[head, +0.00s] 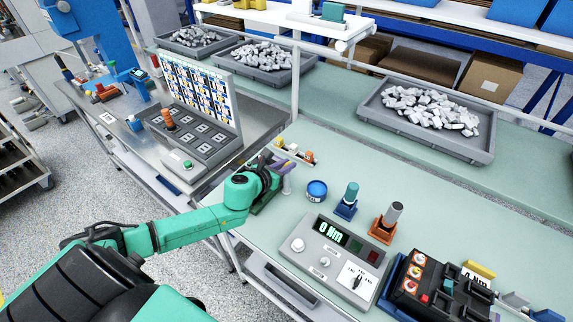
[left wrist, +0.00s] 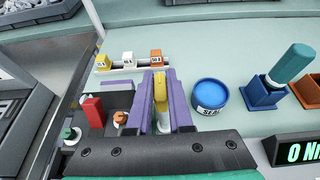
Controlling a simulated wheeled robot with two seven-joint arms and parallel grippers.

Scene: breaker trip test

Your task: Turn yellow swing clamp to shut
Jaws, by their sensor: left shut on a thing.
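The yellow swing clamp (left wrist: 160,92) shows in the left wrist view as a narrow yellow lever above a pale round post. My left gripper (left wrist: 161,100) has its two purple fingers on either side of the lever, shut on it. In the head view my left gripper (head: 284,166) is at the near left edge of the green bench, and the clamp is mostly hidden behind it. Beside the fingers, a dark fixture (left wrist: 118,101) carries a red block (left wrist: 92,111) and an orange knob (left wrist: 119,118). My right gripper is not in view.
A rail with yellow, white and orange blocks (left wrist: 128,60) lies just beyond the fingers. A blue SEAL tin (head: 316,190) stands close on the right. Further right are the blue holder (head: 346,208), orange holder (head: 384,229) and grey torque meter (head: 332,262).

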